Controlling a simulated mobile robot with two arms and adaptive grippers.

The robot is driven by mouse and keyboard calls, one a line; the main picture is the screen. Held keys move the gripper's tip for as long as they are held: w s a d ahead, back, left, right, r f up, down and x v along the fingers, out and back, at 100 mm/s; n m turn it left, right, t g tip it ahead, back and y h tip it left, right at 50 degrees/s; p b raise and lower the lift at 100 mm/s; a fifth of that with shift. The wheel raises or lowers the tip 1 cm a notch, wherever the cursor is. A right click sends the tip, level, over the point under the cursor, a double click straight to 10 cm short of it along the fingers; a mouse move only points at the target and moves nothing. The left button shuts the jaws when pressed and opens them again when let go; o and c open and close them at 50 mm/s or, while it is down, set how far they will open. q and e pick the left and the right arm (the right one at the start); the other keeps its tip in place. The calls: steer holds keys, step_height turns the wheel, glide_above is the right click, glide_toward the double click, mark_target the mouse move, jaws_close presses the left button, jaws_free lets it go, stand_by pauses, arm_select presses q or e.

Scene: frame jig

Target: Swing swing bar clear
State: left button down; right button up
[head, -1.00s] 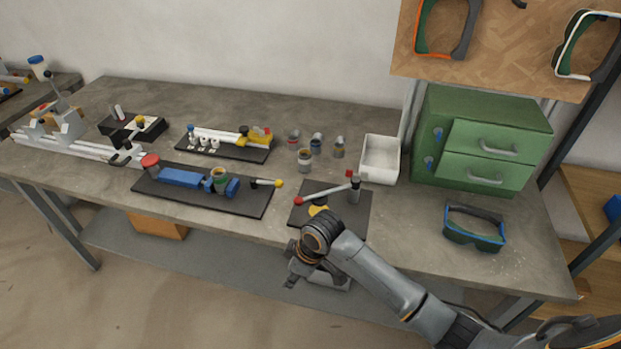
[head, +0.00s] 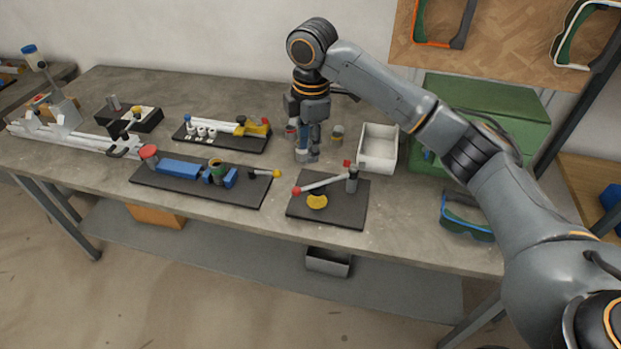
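The swing bar (head: 325,184) is a pale bar with a red ball at its left end. It runs from a dark upright post (head: 352,181) on a black base plate (head: 345,211), with a small red block near the post. A yellow piece (head: 317,202) sits on the plate below the bar's left part. My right gripper (head: 307,154) points down behind the plate, among the small cans and apart from the bar. Its fingers are small and overlap the cans, so I cannot tell whether they are open or hold anything. My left gripper is out of view.
A white bin (head: 391,146) stands right of the small cans, one of which (head: 337,134) shows clearly. A black fixture (head: 240,193) with blue parts lies left of the plate.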

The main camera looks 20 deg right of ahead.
mark_target(310, 186)
steer(key=f, duration=0.4)
steer(key=f+p, duration=0.1)
steer(key=f, duration=0.3)
steer(key=w+f, duration=0.1)
steer(key=f, duration=0.3)
steer(key=shift+d+p, duration=0.3)
steer(key=shift+d, duration=0.1)
jaws_close()
